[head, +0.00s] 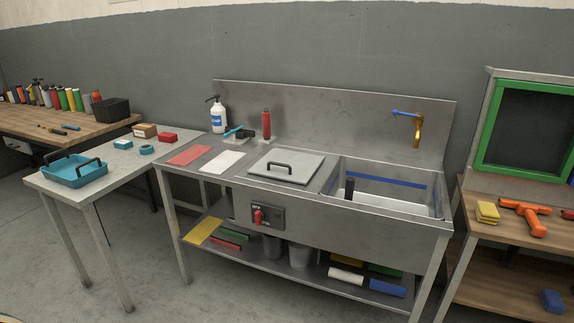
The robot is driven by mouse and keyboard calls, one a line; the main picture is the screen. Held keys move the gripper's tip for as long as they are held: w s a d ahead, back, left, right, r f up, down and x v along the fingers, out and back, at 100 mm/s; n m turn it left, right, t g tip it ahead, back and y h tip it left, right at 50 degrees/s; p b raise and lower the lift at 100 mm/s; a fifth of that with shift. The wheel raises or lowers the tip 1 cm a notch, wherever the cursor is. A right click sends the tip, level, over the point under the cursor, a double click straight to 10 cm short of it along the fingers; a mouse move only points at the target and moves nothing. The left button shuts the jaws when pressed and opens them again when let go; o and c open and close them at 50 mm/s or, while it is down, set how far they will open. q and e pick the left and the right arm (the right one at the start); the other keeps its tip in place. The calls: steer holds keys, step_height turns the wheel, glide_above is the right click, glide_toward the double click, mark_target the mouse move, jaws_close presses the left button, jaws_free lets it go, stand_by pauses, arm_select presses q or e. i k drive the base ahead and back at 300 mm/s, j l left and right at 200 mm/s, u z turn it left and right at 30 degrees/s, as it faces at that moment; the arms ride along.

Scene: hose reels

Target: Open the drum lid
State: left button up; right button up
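A square grey metal lid (286,167) with a black bar handle (293,165) lies flat and closed on the steel sink unit (190,184), left of the open basin. It is the only lid I make out, and I see no drum; whatever is under it is hidden. A red switch (258,216) on a dark panel marked OFF sits on the unit's front below the lid. Neither of my grippers is in view.
The open basin (400,207) has a brass tap (416,130) behind it. A soap bottle (218,117) and a red bottle (266,125) stand behind the lid. A blue tray (77,177) rests on the left table.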

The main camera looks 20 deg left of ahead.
mark_target(293, 166)
steer(key=i+j, duration=0.2)
steer(key=j, duration=0.15)
steer(key=i+j+z, duration=0.15)
steer(key=i+j, duration=0.3)
steer(key=j, duration=0.2)
steer(key=i+j+z, duration=0.1)
steer(key=j, duration=0.25)
steer(key=i, duration=0.1)
